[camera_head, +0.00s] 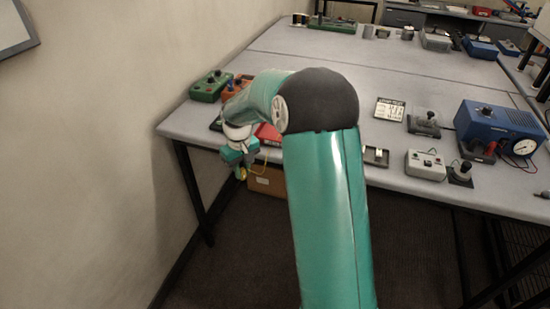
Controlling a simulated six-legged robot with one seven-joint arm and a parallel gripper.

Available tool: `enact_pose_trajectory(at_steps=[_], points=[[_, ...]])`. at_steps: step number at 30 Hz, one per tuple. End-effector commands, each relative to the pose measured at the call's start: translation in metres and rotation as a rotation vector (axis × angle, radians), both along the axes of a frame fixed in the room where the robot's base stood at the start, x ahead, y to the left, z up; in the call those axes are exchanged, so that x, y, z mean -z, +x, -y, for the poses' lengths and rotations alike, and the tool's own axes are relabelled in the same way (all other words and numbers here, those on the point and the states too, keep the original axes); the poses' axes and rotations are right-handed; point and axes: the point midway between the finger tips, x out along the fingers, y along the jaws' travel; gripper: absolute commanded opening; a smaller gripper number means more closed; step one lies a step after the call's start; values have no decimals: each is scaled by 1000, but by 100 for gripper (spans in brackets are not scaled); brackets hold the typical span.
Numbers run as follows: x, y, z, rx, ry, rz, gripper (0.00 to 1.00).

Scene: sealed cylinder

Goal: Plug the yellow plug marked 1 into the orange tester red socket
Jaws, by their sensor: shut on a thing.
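The orange tester (237,90) stands near the left end of the grey table, partly hidden by my arm. Its red socket cannot be made out. My gripper (241,168) hangs just off the table's front left edge, in front of and lower than the tester. It is shut on a small yellow thing, the yellow plug (242,175), of which only a little shows. The mark on the plug is too small to read. A thin yellow cable (259,170) curves away to the right of the gripper.
A green box (209,86) stands left of the tester, near the wall. A red thing (268,134) lies partly behind my arm. A cardboard box (267,181) sits below the table. A blue power unit (498,124) and grey devices (426,164) stand at the right. The table's middle is clear.

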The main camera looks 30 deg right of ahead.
Motion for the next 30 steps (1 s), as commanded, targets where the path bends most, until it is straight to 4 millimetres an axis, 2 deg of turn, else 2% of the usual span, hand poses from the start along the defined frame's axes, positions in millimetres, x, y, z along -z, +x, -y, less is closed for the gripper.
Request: enact_pose_trajectory(at_steps=[1,3,6,9,14,30], points=[[6,3,-20,14,1,-2,0],[12,5,-43,48,1,-3,0],[19,7,-69,90,1,-2,0],[24,7,-86,119,1,-2,0],[27,6,-94,139,1,-1,0],[26,7,-95,137,1,0,0]])
